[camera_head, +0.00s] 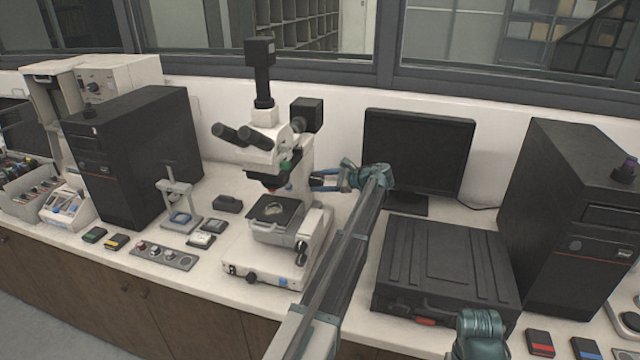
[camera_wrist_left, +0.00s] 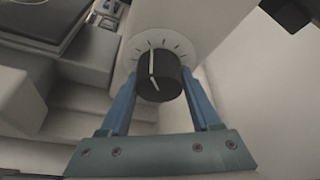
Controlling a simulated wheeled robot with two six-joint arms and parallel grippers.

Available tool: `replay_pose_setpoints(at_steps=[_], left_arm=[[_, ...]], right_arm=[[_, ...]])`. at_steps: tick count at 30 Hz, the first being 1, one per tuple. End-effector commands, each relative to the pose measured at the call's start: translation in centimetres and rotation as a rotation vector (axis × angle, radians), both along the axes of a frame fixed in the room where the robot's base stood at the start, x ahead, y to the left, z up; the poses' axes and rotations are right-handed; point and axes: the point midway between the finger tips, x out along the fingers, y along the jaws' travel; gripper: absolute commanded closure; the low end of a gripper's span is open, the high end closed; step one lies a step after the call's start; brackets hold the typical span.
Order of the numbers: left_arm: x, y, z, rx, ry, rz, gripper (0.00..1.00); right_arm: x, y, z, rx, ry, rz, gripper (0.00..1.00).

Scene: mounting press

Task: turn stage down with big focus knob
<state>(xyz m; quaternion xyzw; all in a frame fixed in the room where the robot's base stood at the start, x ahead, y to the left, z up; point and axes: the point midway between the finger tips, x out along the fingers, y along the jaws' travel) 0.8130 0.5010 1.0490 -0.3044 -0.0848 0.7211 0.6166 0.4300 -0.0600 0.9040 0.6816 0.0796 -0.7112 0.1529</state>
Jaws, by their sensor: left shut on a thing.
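The white microscope (camera_head: 292,185) stands on the bench in the head view. Its stage (camera_head: 268,228) holds a round sample below the objectives. My left gripper (camera_head: 313,181) reaches the right side of the microscope's column, its blue fingers pointing left. In the left wrist view, a large black knob (camera_wrist_left: 158,82) with a white pointer line sits on a white collar with tick marks. The left gripper's fingers are on both sides of this knob, shut on it.
A monitor (camera_head: 417,150) stands behind my left arm, and a black case (camera_head: 445,265) lies to its right. Black towers (camera_head: 135,155) and (camera_head: 572,220) flank the bench. A small control panel (camera_head: 163,255) lies left of the microscope base.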

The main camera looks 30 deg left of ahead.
Motion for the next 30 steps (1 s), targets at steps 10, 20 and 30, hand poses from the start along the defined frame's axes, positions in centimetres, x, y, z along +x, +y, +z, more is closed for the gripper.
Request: replay_pose_setpoints(at_steps=[10, 20, 30], left_arm=[[-0.3, -0.2, -0.4, 0.072, -0.319, 0.000, 0.92], [-0.2, -0.2, -0.5, 0.144, -0.623, 0.000, 0.92], [-0.1, -0.1, -0.4, 0.209, -0.899, 0.001, 0.92]], right_arm=[[0.0, 0.0, -1.9, 0.000, 0.000, 0.000, 0.50], [0.0, 0.0, -4.0, 0.000, 0.000, 0.000, 0.50], [0.0, 0.0, -6.1, 0.000, 0.000, 0.000, 0.50]])
